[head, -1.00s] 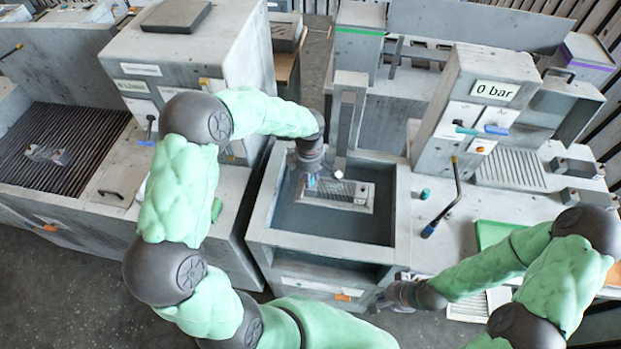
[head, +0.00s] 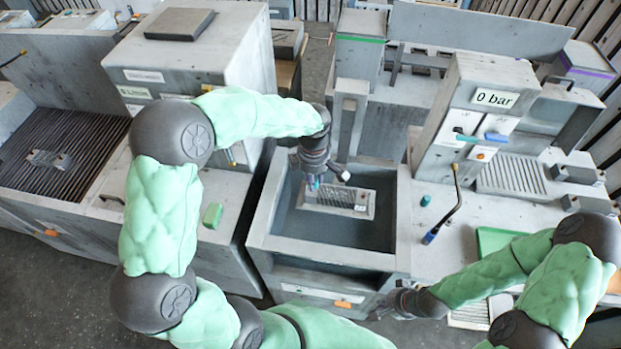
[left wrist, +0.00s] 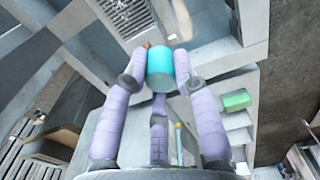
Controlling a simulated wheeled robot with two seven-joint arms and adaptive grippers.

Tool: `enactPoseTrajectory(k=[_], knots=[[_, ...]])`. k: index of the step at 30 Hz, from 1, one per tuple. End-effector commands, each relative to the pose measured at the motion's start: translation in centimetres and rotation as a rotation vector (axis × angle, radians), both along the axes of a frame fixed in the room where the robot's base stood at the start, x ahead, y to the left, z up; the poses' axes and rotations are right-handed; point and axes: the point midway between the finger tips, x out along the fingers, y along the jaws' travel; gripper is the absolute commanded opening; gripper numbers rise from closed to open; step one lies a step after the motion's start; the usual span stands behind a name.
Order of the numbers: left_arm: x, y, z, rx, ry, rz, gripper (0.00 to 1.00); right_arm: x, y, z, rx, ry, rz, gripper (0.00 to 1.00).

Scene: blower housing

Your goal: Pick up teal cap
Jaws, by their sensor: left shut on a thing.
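In the left wrist view a bright teal cap (left wrist: 159,66), a short cylinder, sits between the fingertips of my left gripper (left wrist: 160,72), which is shut on it. In the head view my left gripper (head: 315,184) points down over the grey basin (head: 262,240), above the left end of a ribbed grey part. The cap is mostly hidden there, with only a small teal patch at the fingertips. My right gripper (head: 390,303) is low at the basin's front right corner. It is small and dark, and its jaws cannot be made out.
The ribbed grey part (head: 350,202) lies in the basin. A grey post (head: 347,125) stands behind it. Another small teal piece (head: 425,200) is on the right bench, near a bent dark lever (head: 455,215) and a green tray (head: 495,240). A green block (head: 212,215) lies on the left bench.

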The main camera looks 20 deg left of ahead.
Motion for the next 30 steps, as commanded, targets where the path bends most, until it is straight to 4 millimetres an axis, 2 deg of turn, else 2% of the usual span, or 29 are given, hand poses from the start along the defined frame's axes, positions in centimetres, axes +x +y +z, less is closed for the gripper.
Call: enactPoseTrajectory(k=[4, 15, 21, 30], knots=[[-1.6, -1.5, 2.7, 0.0, -0.003, -0.003, 0.06, 0.0, 0.0, 0.2, 0.0, 0.0, 0.0, 0.0], [-6.5, -5.6, 5.3, -0.001, 0.0, -0.004, 0.06, 0.0, 0.0, 0.1, 0.0, 0.0, 0.0, 0.0], [-7.8, -6.8, 6.1, -0.001, 0.0, -0.001, 0.06, 0.0, 0.0, 0.1, 0.0, 0.0, 0.0, 0.0], [-8.4, -7.2, 6.4, 0.0, 0.001, 0.0, 0.06, 0.0, 0.0, 0.1, 0.0, 0.0, 0.0, 0.0]])
